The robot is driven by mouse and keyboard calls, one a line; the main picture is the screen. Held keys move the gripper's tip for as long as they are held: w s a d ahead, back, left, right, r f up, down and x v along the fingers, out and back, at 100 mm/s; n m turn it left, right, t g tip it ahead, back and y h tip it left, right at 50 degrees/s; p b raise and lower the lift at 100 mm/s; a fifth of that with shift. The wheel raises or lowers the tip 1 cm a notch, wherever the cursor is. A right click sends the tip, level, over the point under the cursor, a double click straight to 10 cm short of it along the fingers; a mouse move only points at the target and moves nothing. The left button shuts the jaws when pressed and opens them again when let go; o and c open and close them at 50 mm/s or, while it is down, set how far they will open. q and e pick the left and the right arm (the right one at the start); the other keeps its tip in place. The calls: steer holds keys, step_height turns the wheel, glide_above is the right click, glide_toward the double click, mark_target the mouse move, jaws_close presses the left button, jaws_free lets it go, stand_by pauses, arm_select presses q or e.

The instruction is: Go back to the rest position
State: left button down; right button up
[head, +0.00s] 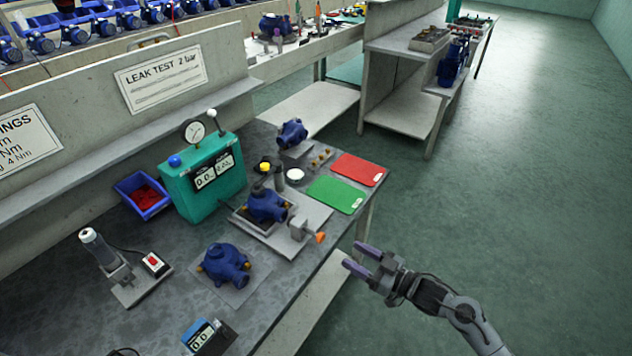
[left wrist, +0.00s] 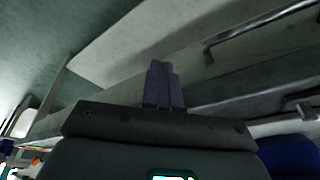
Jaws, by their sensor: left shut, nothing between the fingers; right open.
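My right gripper (head: 356,259) is open and empty, off the right edge of the workbench over the floor in the head view. Its purple fingertips point left toward the bench. My left gripper (left wrist: 160,84) shows in the left wrist view. Its purple fingers are together with nothing between them. Behind it are blurred grey shelf or bench surfaces. I cannot make out my left gripper in the head view.
The workbench (head: 170,291) holds a teal leak tester (head: 203,177), blue pumps (head: 267,204) (head: 224,264), a green mat (head: 336,194), a red mat (head: 358,169) and a blue bin (head: 143,196). The green floor (head: 520,180) at right is clear.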

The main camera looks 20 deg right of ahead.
steer(key=s+a+r+m+g+h+p, duration=0.15)
steer(key=s+a+m+h+p, duration=0.25)
steer(key=s+a+p, duration=0.7)
steer(key=s+d+r+m+g+h, duration=0.1)
steer(key=s+d+g+h, duration=0.2)
steer(key=s+g, duration=0.35)
steer(key=s+d+r+g+h, duration=0.1)
steer(key=s+d+g+h, duration=0.2)
steer(key=s, duration=0.7)
step_height(320, 180, up, 38)
steer(key=p, duration=3.8)
steer(key=shift+a, duration=0.3)
steer(key=shift+f, duration=0.1)
